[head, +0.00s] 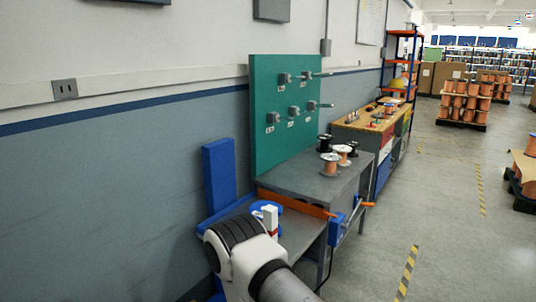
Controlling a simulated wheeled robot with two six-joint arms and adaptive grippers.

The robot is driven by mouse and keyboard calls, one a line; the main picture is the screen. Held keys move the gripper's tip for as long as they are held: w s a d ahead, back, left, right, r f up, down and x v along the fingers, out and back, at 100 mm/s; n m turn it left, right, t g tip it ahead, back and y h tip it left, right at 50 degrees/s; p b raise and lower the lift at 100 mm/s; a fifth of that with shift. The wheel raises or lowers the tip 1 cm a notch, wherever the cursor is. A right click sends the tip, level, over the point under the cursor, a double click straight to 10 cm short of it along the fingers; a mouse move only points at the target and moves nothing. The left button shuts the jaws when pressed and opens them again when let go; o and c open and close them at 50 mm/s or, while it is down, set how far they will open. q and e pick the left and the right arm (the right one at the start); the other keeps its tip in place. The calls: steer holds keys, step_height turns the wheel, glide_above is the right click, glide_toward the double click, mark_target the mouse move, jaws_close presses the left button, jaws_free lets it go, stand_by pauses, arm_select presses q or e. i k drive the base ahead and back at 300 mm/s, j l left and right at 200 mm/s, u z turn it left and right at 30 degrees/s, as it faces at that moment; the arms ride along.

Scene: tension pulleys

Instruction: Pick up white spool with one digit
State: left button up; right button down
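Several spools stand in a group on the far part of the grey workbench (303,176). A spool with pale flanges and copper winding (330,167) stands at the front of the group. Another spool with whitish flanges and copper winding (343,155) stands just behind it to the right. Two dark spools, a left one (324,144) and a right one (353,148), are beside them. Any digits on the spools are too small to read. A part of my arm shows at the bottom, well in front of the spools. Neither gripper is in view.
A green board (285,105) with several grey pulley holders stands behind the bench. An orange bar (295,203) and a blue clamp-like part (338,228) are at the near edge. A cluttered wooden-topped bench (365,122) stands beyond.

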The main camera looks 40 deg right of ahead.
mark_target(341, 150)
steer(key=z, duration=1.8)
steer(key=i+l, duration=0.2)
steer(key=i, duration=0.6)
steer(key=i+l, duration=0.15)
steer(key=i, duration=0.65)
steer(key=i+l+z, duration=0.1)
steer(key=i, duration=0.65)
steer(key=i+l+u, duration=0.2)
steer(key=i, duration=0.15)
steer(key=i+l+u, duration=0.2)
steer(key=i, duration=0.15)
steer(key=k+l, duration=0.5)
steer(key=k+u, duration=0.1)
steer(key=u, duration=0.35)
steer(key=k+l+u, duration=0.1)
steer(key=u, duration=0.85)
steer(key=k+u, duration=0.15)
steer(key=u, duration=0.35)
steer(key=k+j+u, duration=0.1)
steer(key=u, duration=1.5)
